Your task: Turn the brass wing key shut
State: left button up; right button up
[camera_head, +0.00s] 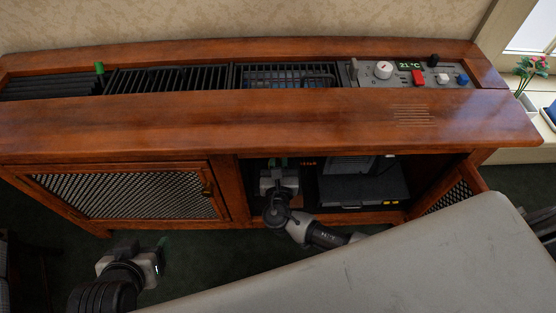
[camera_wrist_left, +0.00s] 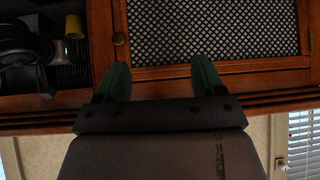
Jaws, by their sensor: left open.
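A small brass fitting (camera_head: 207,187) sits at the right edge of the closed mesh door in the head view. A yellow cap (camera_wrist_left: 73,27) shows inside the bay.
The wooden cabinet (camera_head: 120,128) has a closed mesh door (camera_head: 130,195) and an open right door (camera_head: 450,197). A dark box (camera_head: 362,188) stands in the bay. Grilles and a control panel (camera_head: 400,76) line the top.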

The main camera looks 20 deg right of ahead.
grip_shut()
